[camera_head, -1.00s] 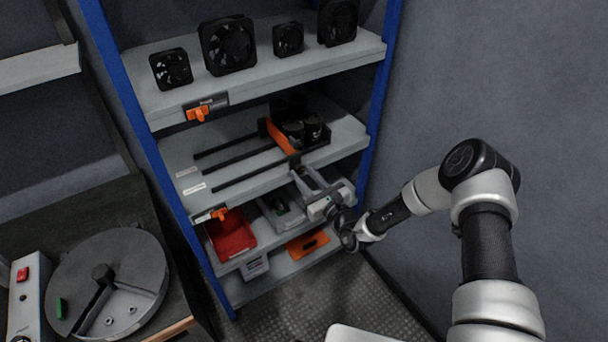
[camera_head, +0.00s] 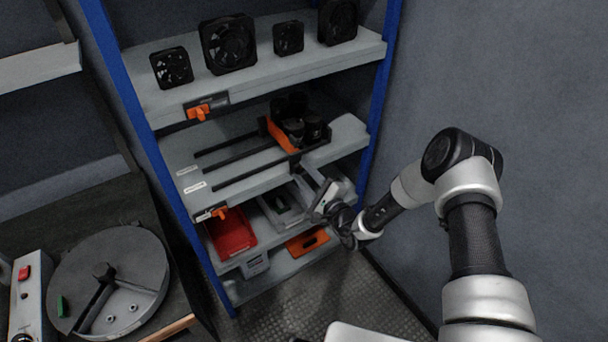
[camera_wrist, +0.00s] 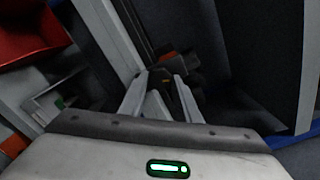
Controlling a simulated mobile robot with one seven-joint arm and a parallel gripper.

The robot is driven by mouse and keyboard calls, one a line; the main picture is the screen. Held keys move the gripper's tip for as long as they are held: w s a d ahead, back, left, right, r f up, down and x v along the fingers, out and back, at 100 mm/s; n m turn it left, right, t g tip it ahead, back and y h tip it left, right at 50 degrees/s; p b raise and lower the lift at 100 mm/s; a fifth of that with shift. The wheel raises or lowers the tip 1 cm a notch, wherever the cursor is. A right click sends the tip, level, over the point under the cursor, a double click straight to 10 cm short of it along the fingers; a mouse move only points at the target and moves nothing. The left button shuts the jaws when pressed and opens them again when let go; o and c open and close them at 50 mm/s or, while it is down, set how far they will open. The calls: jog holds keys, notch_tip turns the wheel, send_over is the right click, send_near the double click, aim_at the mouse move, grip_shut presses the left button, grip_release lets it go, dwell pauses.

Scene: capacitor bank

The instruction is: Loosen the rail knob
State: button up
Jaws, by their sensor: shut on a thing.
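My gripper (camera_head: 318,186) is at the front right of the middle shelf (camera_head: 236,180), just below its front edge.
A red bin (camera_head: 231,234) and a grey tray (camera_head: 272,212) sit on the lower shelf, left of my gripper. Orange levers are on the upper (camera_head: 199,112) and middle (camera_head: 219,212) shelf fronts. A blue post (camera_head: 377,110) stands close on the right. Fans stand on the top shelf.

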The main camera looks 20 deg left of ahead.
jog(key=n, duration=0.3)
jog(key=shift+f+n+b, duration=0.1)
jog(key=shift+n+b, duration=0.25)
jog(key=shift+n, duration=0.05)
jog(key=shift+n+b, duration=0.6)
jog(key=shift+n, duration=1.4)
jog(key=o, duration=1)
jog(key=shift+o, duration=0.2)
jog(key=v, duration=1.7)
jog(key=shift+s, duration=0.2)
jog(key=shift+d, duration=0.15)
